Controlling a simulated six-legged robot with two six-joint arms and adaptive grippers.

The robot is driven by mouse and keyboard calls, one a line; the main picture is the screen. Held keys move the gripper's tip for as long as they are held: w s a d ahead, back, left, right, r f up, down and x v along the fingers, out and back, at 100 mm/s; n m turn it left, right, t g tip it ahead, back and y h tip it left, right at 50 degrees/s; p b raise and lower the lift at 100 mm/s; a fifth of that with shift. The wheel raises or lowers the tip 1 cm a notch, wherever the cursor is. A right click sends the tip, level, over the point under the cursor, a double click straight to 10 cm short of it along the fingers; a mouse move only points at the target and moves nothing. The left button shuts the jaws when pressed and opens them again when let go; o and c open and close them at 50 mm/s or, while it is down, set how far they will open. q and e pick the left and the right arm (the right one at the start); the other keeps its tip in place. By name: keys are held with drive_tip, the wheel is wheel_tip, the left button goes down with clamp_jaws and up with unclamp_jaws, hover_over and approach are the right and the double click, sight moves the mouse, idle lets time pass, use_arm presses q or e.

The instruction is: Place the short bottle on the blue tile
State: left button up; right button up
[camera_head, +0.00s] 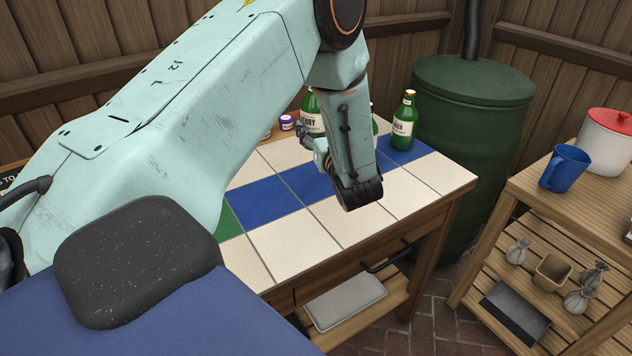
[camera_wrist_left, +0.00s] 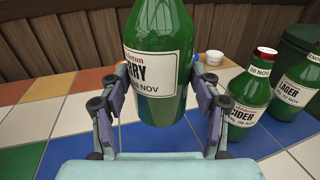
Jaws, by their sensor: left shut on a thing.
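My left gripper (camera_head: 318,140) is shut on a green bottle (camera_head: 312,112) with a white label ending in "RRY". The left wrist view shows the same bottle (camera_wrist_left: 158,35) upright between both fingers, its top out of frame. It is over the blue tiles (camera_wrist_left: 177,137); I cannot tell whether its base touches them. In the head view the blue tiles (camera_head: 262,203) form a row across the white-tiled table. A cider bottle (camera_wrist_left: 247,98) and a lager bottle (camera_wrist_left: 296,84) stand at its right; the lager bottle (camera_head: 404,122) is on the far blue tile. My right gripper is not in view.
A small purple jar (camera_head: 287,123) stands behind the held bottle. A dark green barrel (camera_head: 475,140) is beyond the table. A wooden shelf unit at the right holds a blue mug (camera_head: 566,168) and a white pot with red lid (camera_head: 606,140). The front white tiles (camera_head: 290,245) are clear.

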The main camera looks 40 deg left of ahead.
use_arm(q)
wheel_tip(320, 180, down, 5)
drive_tip(key=shift+s+f+b, duration=0.1)
drive_tip(key=shift+b, duration=0.6)
drive_tip(key=shift+f+b, duration=0.6)
drive_tip(key=shift+f, duration=1.6)
drive_tip(key=shift+f, duration=0.1)
drive_tip(key=o, duration=1.7)
drive_tip(key=p+v, duration=0.1)
drive_tip(key=v, duration=1.1)
drive_tip(key=shift+p, duration=0.4)
